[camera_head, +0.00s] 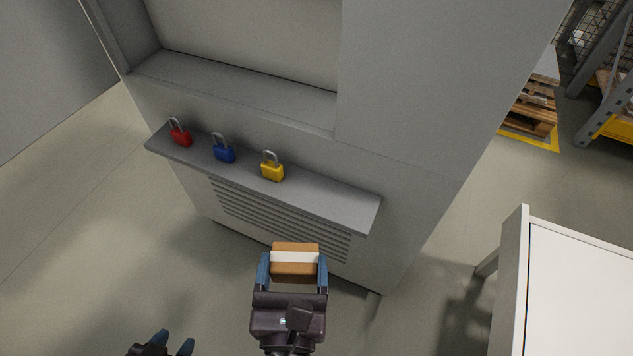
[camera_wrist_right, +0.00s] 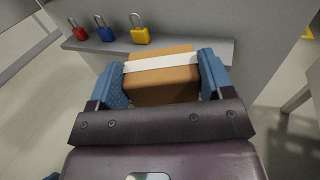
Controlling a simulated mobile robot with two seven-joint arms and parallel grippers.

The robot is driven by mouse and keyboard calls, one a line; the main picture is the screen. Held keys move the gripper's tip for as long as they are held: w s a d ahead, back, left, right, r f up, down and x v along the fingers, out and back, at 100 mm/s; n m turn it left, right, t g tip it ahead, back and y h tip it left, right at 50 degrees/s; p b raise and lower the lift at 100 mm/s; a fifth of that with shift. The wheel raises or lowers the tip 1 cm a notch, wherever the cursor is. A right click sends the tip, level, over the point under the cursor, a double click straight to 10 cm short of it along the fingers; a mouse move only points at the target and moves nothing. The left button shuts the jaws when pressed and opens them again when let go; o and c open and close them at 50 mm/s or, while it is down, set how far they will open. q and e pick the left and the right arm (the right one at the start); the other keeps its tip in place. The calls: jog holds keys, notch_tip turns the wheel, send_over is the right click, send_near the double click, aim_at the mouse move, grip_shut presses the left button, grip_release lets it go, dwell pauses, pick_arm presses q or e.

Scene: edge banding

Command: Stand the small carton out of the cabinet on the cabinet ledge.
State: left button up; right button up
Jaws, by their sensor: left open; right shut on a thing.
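The small carton (camera_head: 295,271) is brown with a white band across it. My right gripper (camera_head: 293,268) is shut on it, with blue fingers on its left and right sides. The carton is held in the air in front of the cabinet (camera_head: 420,100), nearer to me than the ledge. It also shows in the right wrist view (camera_wrist_right: 163,85). The grey cabinet ledge (camera_head: 330,205) juts from the cabinet front below an open compartment (camera_head: 235,82). My left gripper (camera_head: 174,343) is open and empty at the bottom edge, low and partly cut off.
A red padlock (camera_head: 181,137), a blue padlock (camera_head: 224,154) and a yellow padlock (camera_head: 272,171) stand on the ledge. The ledge is clear right of the yellow one. A white table (camera_head: 580,290) stands at the right. A pallet (camera_head: 532,110) and racking are behind.

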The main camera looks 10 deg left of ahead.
jog(key=w+d, duration=0.2)
jog(key=w, duration=0.4)
jog(key=w+d+f, duration=0.1)
jog(key=w+d, duration=0.1)
jog(key=w, duration=0.4)
jog(key=w+d+f, duration=0.1)
jog(key=w+d, duration=0.1)
jog(key=w, duration=0.4)
jog(key=shift+b, duration=0.4)
jog(key=shift+f, duration=0.35)
notch_tip(320, 180, down, 4)
jog(key=shift+r+b, duration=0.1)
jog(key=shift+b, duration=0.9)
jog(key=shift+w+f, duration=0.1)
jog(key=shift+f, duration=0.3)
jog(key=shift+w, duration=0.1)
jog(key=shift+r, duration=0.15)
jog(key=shift+f+b, duration=0.25)
jog(key=shift+b, duration=0.05)
jog(key=o, duration=0.9)
jog(key=shift+r, duration=0.1)
pick_arm(q)
jog(key=shift+w+d+f+m, duration=0.35)
jog(key=shift+w+f+m, duration=0.05)
jog(key=shift+m, duration=0.1)
